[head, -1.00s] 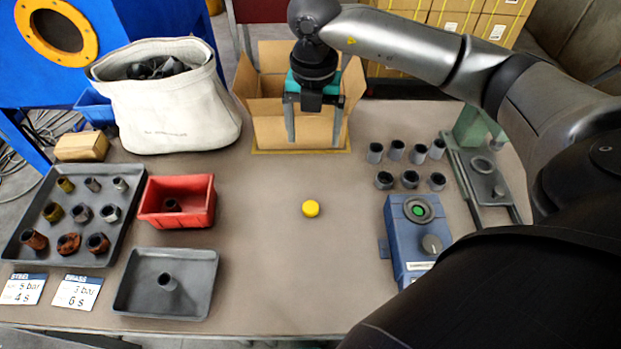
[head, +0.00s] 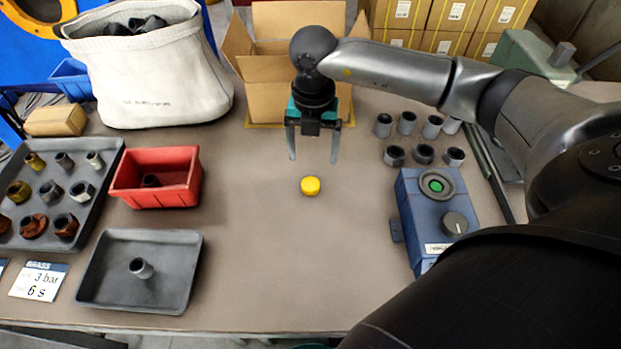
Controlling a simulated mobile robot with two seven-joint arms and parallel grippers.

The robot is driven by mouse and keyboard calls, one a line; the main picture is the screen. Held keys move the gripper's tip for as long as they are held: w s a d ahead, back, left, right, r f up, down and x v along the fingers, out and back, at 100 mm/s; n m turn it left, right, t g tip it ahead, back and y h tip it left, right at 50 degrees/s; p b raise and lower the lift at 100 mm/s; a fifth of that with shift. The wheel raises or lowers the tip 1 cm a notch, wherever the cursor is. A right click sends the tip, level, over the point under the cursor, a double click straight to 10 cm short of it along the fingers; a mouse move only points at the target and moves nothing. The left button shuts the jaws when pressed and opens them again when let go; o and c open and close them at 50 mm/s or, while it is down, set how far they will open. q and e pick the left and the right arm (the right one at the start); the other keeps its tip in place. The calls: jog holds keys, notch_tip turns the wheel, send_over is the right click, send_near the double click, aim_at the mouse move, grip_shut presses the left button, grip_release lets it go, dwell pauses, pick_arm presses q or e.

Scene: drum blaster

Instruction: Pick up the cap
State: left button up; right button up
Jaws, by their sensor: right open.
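The cap (head: 310,186) is a small round yellow piece lying on the bare middle of the table. My right gripper (head: 314,160) hangs above the table, a little behind the cap in the picture. Its fingers point down, stand apart and hold nothing. It does not touch the cap. My left gripper is not in view.
An open cardboard box (head: 268,100) stands behind the gripper. A red bin (head: 125,195) and a grey tray (head: 95,295) with a fitting in it lie left. A blue control box (head: 412,215) and several grey sleeves (head: 422,154) are right. The table (head: 270,270) is clear around the cap.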

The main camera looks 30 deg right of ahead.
aim_at(311, 182)
notch_tip(311, 182, down, 3)
jog(key=shift+f, duration=0.1)
jog(key=shift+f+b, duration=0.35)
jog(key=shift+f, duration=0.25)
jog(key=f, duration=0.1)
jog(key=f+b, duration=0.1)
jog(key=f, duration=0.2)
jog(key=shift+a+f, duration=0.25)
jog(key=shift+a, duration=0.05)
jog(key=shift+f, duration=0.15)
jog(key=shift+c, duration=0.8)
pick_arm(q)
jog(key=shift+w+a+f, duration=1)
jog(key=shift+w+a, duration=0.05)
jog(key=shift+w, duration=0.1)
pick_arm(e)
grip_shut()
